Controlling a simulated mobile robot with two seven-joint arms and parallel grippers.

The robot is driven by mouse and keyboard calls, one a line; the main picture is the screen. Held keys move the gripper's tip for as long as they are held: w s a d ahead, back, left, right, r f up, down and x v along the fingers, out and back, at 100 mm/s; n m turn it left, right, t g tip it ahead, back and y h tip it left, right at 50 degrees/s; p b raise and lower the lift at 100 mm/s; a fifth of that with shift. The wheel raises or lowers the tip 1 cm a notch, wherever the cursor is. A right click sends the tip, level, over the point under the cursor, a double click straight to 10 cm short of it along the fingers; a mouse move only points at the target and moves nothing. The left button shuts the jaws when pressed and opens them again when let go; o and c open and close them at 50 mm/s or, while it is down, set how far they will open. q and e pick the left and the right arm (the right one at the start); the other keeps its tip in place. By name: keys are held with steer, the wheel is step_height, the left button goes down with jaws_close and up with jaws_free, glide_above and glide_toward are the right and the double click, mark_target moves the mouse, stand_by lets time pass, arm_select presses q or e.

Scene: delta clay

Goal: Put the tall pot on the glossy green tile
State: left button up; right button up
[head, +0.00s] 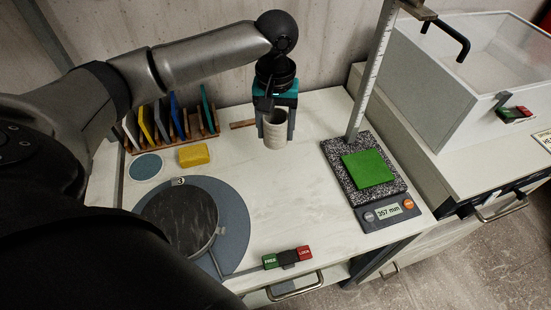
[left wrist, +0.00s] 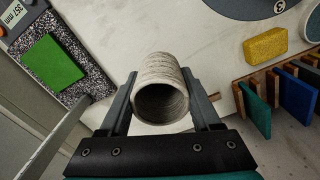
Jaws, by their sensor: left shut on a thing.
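The tall pot (head: 275,132) is a pale, ribbed cylinder with an open top. My left gripper (head: 276,122) is shut on it, with one finger on each side. In the left wrist view the pot (left wrist: 161,88) sits between the two fingers, its dark opening facing the camera. I cannot tell whether its base touches the table. The glossy green tile (head: 368,168) lies bare on a speckled grey slab, to the right of the pot. It also shows in the left wrist view (left wrist: 53,62). My right gripper is not in view.
A height gauge's upright ruler (head: 374,70) stands behind the tile on the speckled slab (head: 337,155). A yellow sponge (head: 194,155), a rack of coloured plates (head: 172,125) and a round turntable (head: 235,225) are to the left. The white tabletop (head: 295,190) between pot and tile is clear.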

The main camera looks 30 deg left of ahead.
mark_target(276, 142)
arm_select(q)
step_height(276, 142, down, 4)
steer(key=shift+f+b, duration=0.1)
steer(key=shift+b, duration=0.2)
step_height(276, 142, down, 6)
steer(key=shift+r+b, duration=0.2)
steer(key=shift+b, duration=0.55)
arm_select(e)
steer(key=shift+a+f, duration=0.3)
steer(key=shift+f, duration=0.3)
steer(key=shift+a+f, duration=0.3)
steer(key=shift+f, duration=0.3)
arm_select(q)
steer(key=shift+f, duration=0.2)
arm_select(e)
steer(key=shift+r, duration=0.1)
arm_select(q)
steer(key=o, duration=1.4)
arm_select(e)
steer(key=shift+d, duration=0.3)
arm_select(q)
steer(key=shift+r, duration=0.1)
